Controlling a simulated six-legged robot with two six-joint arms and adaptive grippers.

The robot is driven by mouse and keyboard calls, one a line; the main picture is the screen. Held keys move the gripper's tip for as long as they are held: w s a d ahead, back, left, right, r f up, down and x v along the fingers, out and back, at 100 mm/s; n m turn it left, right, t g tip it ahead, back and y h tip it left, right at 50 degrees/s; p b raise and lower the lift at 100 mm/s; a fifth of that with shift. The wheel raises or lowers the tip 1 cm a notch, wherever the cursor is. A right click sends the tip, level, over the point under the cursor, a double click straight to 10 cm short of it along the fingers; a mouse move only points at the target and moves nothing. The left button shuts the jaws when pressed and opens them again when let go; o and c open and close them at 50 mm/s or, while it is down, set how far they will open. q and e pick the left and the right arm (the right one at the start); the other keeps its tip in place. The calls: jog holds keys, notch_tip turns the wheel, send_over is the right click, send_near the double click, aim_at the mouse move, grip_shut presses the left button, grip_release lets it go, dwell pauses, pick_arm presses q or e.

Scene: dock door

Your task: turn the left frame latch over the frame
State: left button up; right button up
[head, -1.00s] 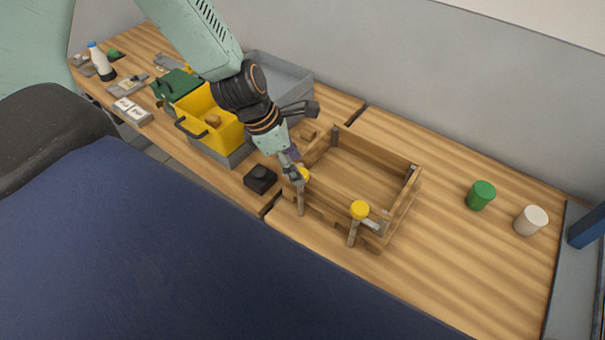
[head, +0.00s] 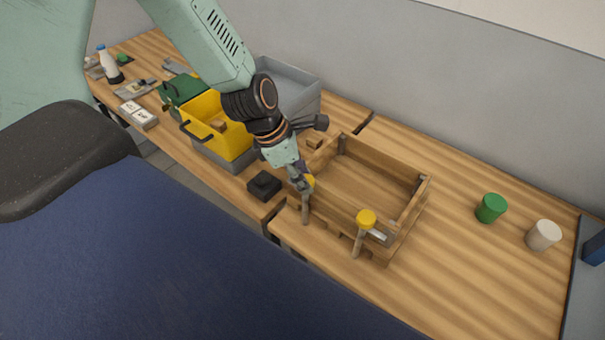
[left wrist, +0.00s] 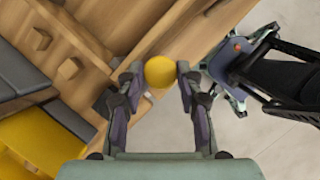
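The wooden frame (head: 395,226) is an open box on the bench. Its left frame latch has a yellow knob (head: 309,181) at the near left corner, above an upright post (head: 305,208). My left gripper (head: 303,180) is at this knob. In the left wrist view the knob (left wrist: 160,71) sits between my left fingertips (left wrist: 160,76), which close in on both sides and appear to touch it. The latch's bar is mostly hidden by the gripper. A second latch with a yellow knob (head: 366,219) and a grey bar (head: 379,236) is at the near right corner.
A black block (head: 264,185) sits just left of the frame. A yellow bin (head: 228,138) and grey bin (head: 300,95) stand behind it. Green (head: 491,208) and white (head: 543,235) cylinders stand right. The bench right of the frame is mostly clear.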

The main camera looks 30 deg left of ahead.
pick_arm(q)
jog(key=shift+w+d, duration=0.1)
jog(key=c, duration=0.6)
jog(key=shift+m, duration=0.3)
jog(key=m+g, duration=0.1)
jog(key=m, duration=0.1)
jog(key=shift+w+m+h+b, duration=0.1)
jog(key=shift+m+h+b, duration=0.2)
jog(key=shift+m+h, duration=0.1)
jog(key=m+g, duration=0.1)
jog(key=m, duration=0.1)
jog(key=shift+m, duration=0.3)
jog(key=m+g, duration=0.1)
jog(key=m, duration=0.3)
jog(key=m+g+p, duration=0.1)
jog(key=m, duration=0.1)
jog(key=shift+w+g, duration=0.25)
jog(key=shift+g, duration=0.05)
jog(key=m, duration=0.3)
jog(key=m+g+y+p, duration=0.1)
jog(key=m, duration=0.1)
jog(key=shift+w+m+g, duration=0.15)
jog(key=shift+m+g, duration=0.15)
jog(key=shift+m, duration=0.1)
